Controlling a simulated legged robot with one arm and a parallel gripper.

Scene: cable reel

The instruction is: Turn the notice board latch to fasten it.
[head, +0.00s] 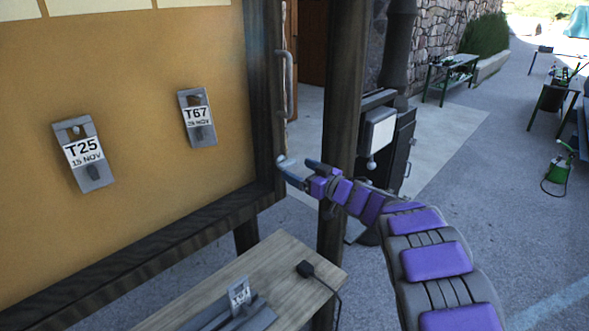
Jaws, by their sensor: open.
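The notice board (150,150) fills the left of the head view, a yellow-brown panel in a dark wooden frame. A small pale grey rounded piece (282,159), which looks like the latch, sits at the frame's right edge, below a grey bar handle (285,85). My gripper (294,169), on a purple and grey arm, reaches in from the lower right. Its fingers are apart, close beside the pale piece. I cannot tell whether they touch it. The fingers partly hide the latch, and its angle is not clear.
Tags T25 (85,152) and T67 (197,117) hang on the board. A wooden table (270,262) with a black plug and grey parts stands below. A dark post (340,130) rises just behind my gripper. Open paving (480,210) lies to the right.

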